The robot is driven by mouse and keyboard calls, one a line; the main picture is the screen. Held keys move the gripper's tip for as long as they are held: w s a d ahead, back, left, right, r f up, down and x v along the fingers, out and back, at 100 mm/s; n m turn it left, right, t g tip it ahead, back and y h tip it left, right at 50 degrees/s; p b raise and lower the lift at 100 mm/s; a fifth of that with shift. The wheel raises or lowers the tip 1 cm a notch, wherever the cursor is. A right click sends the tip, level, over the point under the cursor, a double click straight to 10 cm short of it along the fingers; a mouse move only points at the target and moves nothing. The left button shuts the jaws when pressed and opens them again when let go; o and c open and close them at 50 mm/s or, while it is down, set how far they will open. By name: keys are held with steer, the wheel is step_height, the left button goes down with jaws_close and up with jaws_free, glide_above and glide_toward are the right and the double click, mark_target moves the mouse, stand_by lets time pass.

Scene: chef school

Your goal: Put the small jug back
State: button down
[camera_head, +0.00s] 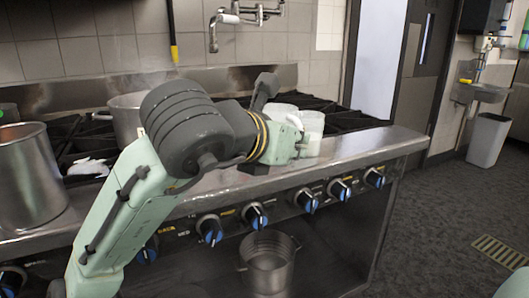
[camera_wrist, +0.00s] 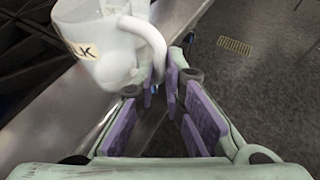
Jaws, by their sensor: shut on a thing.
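The small white jug (camera_wrist: 88,22) fills the top left of the wrist view, with black letters ending in "LK" on a pale label. My gripper (camera_wrist: 160,92) is shut on its curved handle, with purple-padded fingers on either side. In the head view my gripper (camera_head: 300,143) is over the front right of the stove, beside a whitish jug (camera_head: 313,123). A second whitish vessel (camera_head: 280,111) shows just behind it to the left. Whether the held jug's base touches the stove is hidden.
The stove's steel front ledge (camera_head: 353,149) runs below my gripper, with blue knobs (camera_head: 255,215) under it. A large steel pot (camera_head: 29,175) stands at left, another pot (camera_head: 126,117) behind my arm. A steel pot (camera_head: 267,262) sits on the lower shelf.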

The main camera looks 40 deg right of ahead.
steer(key=w+f, duration=0.4)
steer(key=w, duration=0.2)
steer(key=shift+w+a+p, duration=0.25)
steer(key=shift+w+p, duration=0.05)
steer(key=shift+f, duration=0.2)
steer(key=c, duration=1.7)
jaws_free()
steer(key=v, duration=1.2)
steer(key=shift+r+b, duration=0.2)
steer(key=shift+b, duration=0.1)
